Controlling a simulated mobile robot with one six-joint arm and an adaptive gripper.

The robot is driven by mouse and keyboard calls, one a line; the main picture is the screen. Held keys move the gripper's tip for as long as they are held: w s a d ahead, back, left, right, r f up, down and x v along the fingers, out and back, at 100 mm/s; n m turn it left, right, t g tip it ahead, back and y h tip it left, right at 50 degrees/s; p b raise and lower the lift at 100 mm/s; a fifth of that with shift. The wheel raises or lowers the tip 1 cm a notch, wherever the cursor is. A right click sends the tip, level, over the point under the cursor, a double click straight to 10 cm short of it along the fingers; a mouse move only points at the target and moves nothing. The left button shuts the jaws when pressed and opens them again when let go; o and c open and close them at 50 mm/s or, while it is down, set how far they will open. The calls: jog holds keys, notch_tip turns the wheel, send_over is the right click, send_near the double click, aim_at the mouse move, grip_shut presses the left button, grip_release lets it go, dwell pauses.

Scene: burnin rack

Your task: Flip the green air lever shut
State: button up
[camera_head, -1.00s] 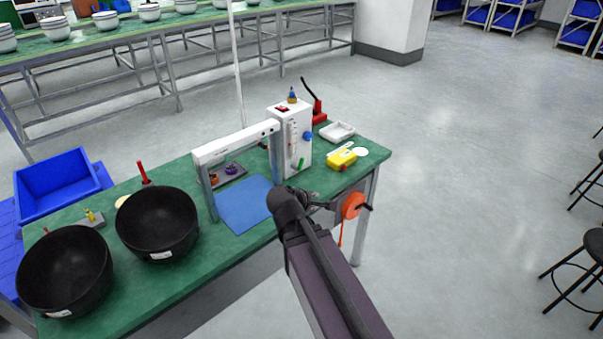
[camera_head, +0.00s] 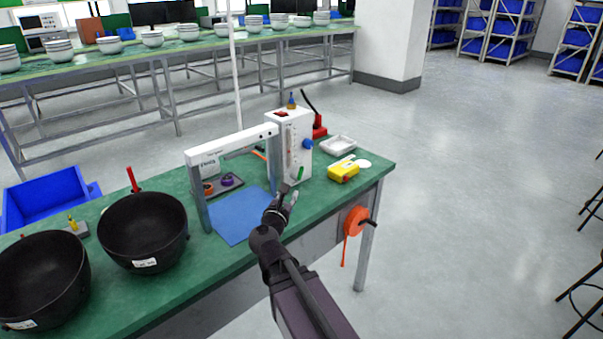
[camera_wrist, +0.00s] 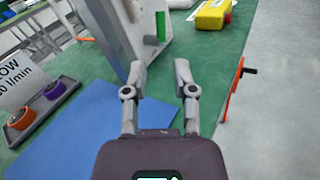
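The green air lever (camera_head: 300,173) is a small green bar low on the front of a white panel box (camera_head: 289,140). In the wrist view the lever (camera_wrist: 161,26) stands upright near the top, on the white box (camera_wrist: 140,30). My gripper (camera_head: 290,190) is in front of the box, just below and left of the lever in the head view. In the wrist view my gripper (camera_wrist: 158,80) has its two fingers apart, with nothing between them but green bench top. The fingertips are short of the lever and do not touch it.
A white frame (camera_head: 233,145) stands left of the box over a blue mat (camera_head: 240,215). A yellow device (camera_head: 343,172) and white tray (camera_head: 338,145) lie to the right. An orange hand reel (camera_head: 356,220) hangs at the bench edge. Two black bowls (camera_head: 143,230) (camera_head: 42,278) stand left.

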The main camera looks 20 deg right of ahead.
aim_at(301, 171)
jog(key=shift+w+d, duration=0.1)
jog(key=shift+x, duration=6.8)
grip_shut()
